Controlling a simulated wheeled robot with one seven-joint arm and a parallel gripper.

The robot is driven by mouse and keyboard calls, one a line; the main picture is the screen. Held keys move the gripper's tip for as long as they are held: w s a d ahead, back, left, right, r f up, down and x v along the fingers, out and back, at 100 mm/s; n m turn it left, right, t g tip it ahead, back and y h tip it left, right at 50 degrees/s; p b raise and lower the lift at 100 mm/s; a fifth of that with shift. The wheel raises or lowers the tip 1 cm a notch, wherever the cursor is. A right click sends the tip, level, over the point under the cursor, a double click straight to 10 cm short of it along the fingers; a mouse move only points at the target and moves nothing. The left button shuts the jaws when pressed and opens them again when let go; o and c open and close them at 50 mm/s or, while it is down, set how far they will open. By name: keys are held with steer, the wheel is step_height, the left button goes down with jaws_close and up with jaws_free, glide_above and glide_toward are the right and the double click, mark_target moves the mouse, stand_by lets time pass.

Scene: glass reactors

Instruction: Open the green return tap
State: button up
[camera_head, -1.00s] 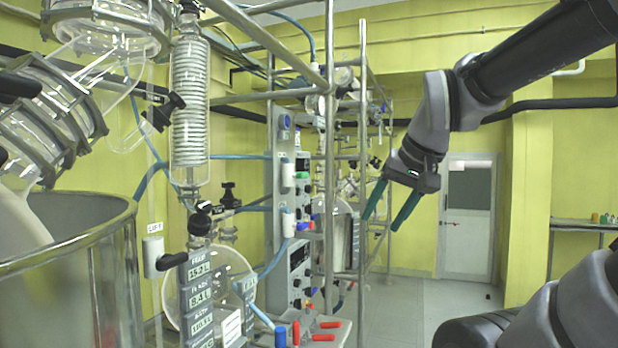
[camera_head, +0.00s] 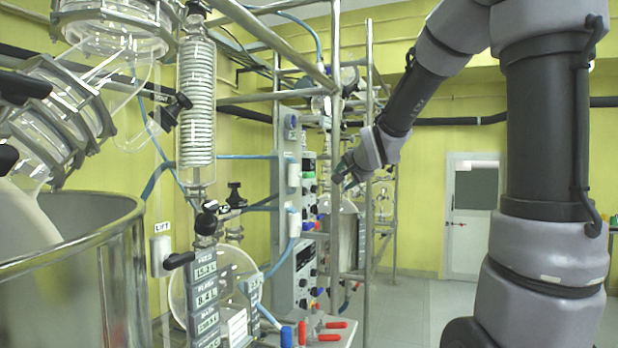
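A small green part (camera_head: 309,176) shows on the side of the grey control panel (camera_head: 283,215), near the middle of the picture. It is too small to tell whether it is the green return tap or how its handle is turned. My gripper (camera_head: 344,170) is just right of this panel, in front of the metal frame posts. Its teal fingers point away from me and are strongly foreshortened, so their gap is unclear. I see nothing held in it, and contact with the panel or posts cannot be made out.
Red-handled taps (camera_head: 329,337) and a blue one (camera_head: 287,336) are low in front. Metal posts (camera_head: 335,130) stand close around my gripper. A glass coil condenser (camera_head: 196,105) and a steel vessel (camera_head: 75,285) fill the left. The floor (camera_head: 410,310) is clear towards the door (camera_head: 472,215).

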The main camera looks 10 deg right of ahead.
mark_target(311, 176)
steer(key=w+a+m+t+y, duration=0.1)
steer(key=w+a, duration=0.1)
steer(key=w, duration=0.5)
steer(key=w+a+m+t+y, duration=0.1)
steer(key=w+a, duration=0.1)
steer(key=w, duration=0.5)
steer(key=w+a+m+t+y, duration=0.1)
steer(key=w+a, duration=0.1)
steer(key=w, duration=0.5)
steer(key=shift+w+a+f+t, duration=0.1)
steer(key=shift+a+f+t, duration=0.1)
steer(key=shift+a+t, duration=0.1)
jaws_close()
